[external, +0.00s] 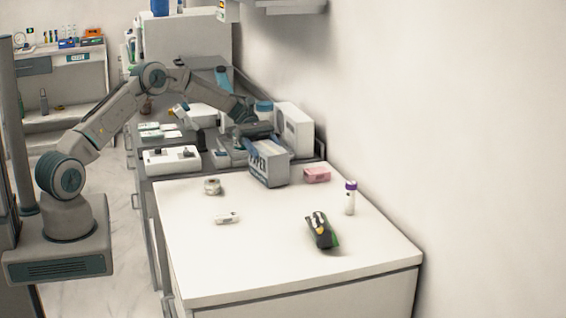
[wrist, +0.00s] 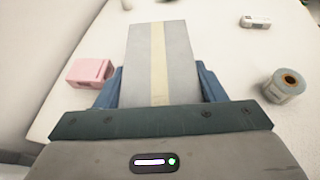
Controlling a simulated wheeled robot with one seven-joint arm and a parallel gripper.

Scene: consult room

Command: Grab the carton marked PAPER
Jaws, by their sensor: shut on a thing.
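The grey carton marked PAPER (external: 268,169) is at the far end of the white table (external: 215,272) in the external view. In the wrist view the carton (wrist: 176,65), with a pale tape strip down its middle, lies between the blue fingers. My gripper (external: 264,144) reaches it from behind and above and is shut on it. In the wrist view my gripper (wrist: 160,88) has one finger against each side of the carton. I cannot tell whether the carton's underside touches the table.
A pink box (external: 317,175) stands close to the carton's right in the external view. A tape roll (external: 212,186), a small white item (external: 227,218), a purple-capped bottle (external: 350,198) and a black-green item (external: 321,231) are on the table. The front of the table is clear.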

